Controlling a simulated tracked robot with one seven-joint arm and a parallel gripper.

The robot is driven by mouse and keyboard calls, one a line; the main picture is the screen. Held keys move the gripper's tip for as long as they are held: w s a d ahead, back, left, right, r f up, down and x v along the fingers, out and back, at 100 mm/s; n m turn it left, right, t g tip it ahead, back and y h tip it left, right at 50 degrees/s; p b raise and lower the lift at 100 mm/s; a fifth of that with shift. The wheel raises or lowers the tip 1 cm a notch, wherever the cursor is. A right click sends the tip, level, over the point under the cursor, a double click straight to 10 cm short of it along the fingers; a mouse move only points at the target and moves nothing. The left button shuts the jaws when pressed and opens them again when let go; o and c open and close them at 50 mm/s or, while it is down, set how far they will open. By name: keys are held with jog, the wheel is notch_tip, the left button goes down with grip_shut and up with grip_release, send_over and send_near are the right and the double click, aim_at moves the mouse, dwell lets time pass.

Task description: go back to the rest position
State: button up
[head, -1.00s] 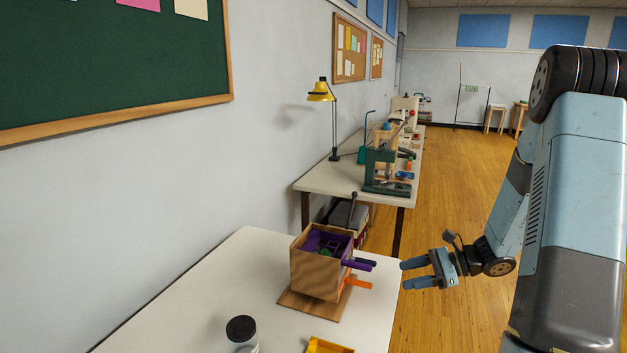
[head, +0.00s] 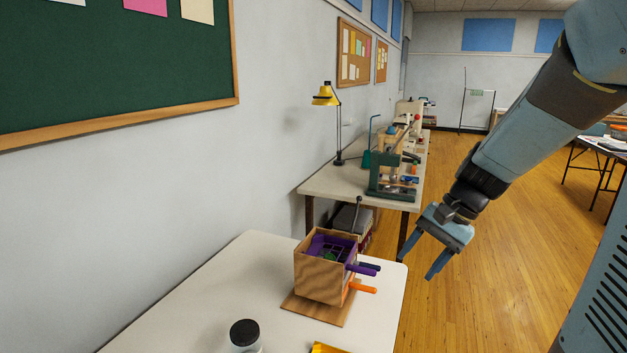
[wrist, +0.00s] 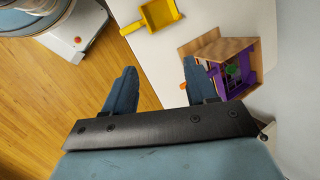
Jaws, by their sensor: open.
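My gripper (head: 420,264) is open and empty in the head view. It hangs in the air just beyond the right edge of the near white table (head: 240,270), its fingers pointing down and to the left. In the wrist view my gripper (wrist: 155,85) shows its two blue fingers wide apart with nothing between them. The wooden box (head: 322,279) with purple and orange parts stands on the near table, left of my gripper and apart from it. The wooden box also shows in the wrist view (wrist: 212,48), beyond the right finger.
A dark-lidded jar (head: 245,335) and a yellow scoop-like tray (wrist: 158,14) are on the near table. A second table (head: 335,183) behind holds a yellow lamp (head: 325,95) and a green press-like stand (head: 375,176). Open wooden floor (head: 490,280) lies to the right.

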jog(key=s+d+r+n+t+h, duration=0.2)
jog(key=s+r+n+t+h, duration=0.3)
jog(key=s+r, duration=0.5)
jog(key=shift+s+r+n+t, duration=0.3)
jog(key=shift+s+n, duration=0.2)
jog(key=shift+n, duration=0.5)
jog(key=shift+d, duration=0.1)
